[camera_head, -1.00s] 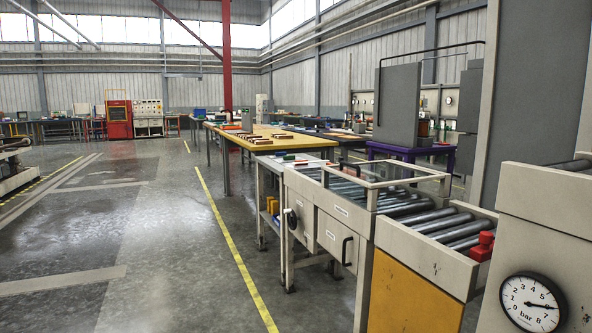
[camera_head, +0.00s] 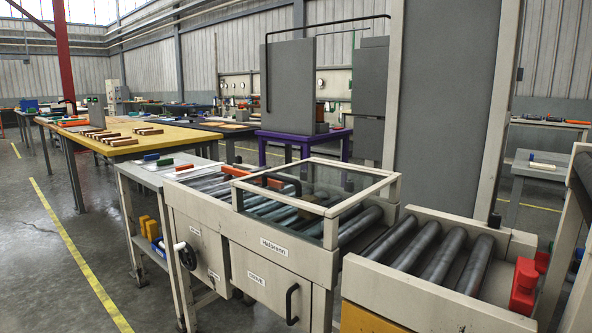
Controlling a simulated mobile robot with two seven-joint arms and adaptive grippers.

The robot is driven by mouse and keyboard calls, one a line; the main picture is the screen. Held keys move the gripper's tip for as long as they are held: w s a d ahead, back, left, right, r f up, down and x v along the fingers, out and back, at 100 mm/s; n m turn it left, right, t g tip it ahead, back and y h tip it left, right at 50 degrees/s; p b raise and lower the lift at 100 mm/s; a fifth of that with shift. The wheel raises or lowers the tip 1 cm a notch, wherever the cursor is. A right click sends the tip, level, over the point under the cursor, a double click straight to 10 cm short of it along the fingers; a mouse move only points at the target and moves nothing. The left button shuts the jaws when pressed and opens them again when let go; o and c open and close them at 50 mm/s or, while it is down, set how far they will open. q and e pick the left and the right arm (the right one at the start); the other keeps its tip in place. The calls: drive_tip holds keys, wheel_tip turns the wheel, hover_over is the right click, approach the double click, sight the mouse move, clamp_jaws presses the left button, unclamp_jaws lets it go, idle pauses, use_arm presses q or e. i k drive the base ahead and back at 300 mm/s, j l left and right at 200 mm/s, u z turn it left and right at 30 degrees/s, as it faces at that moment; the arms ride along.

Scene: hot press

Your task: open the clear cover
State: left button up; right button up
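The clear cover (camera_head: 318,190) is a transparent panel in a cream frame. It lies over the dark rollers of the cream roller unit in the middle of the view and looks closed. An orange-red piece (camera_head: 262,181) shows at the cover's left part; I cannot tell whether it belongs to the cover. A dark handle-like piece shows beside it. Neither of my grippers shows in the head view.
A second roller section (camera_head: 430,250) with a red block (camera_head: 523,287) stands at the right front. A tall grey panel (camera_head: 440,110) rises behind the rollers. A yellow-topped table (camera_head: 80,130) stands at the back left. The floor (camera_head: 40,260) at the left is clear.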

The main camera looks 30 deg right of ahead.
sight(239, 183)
drive_tip(key=i+j+z, duration=0.1)
drive_tip(key=i+z, duration=0.3)
drive_tip(key=i+j+z, duration=0.15)
drive_tip(key=z, duration=0.3)
drive_tip(key=i+j+z, duration=0.2)
drive_tip(key=z, duration=0.2)
drive_tip(key=j, duration=0.1)
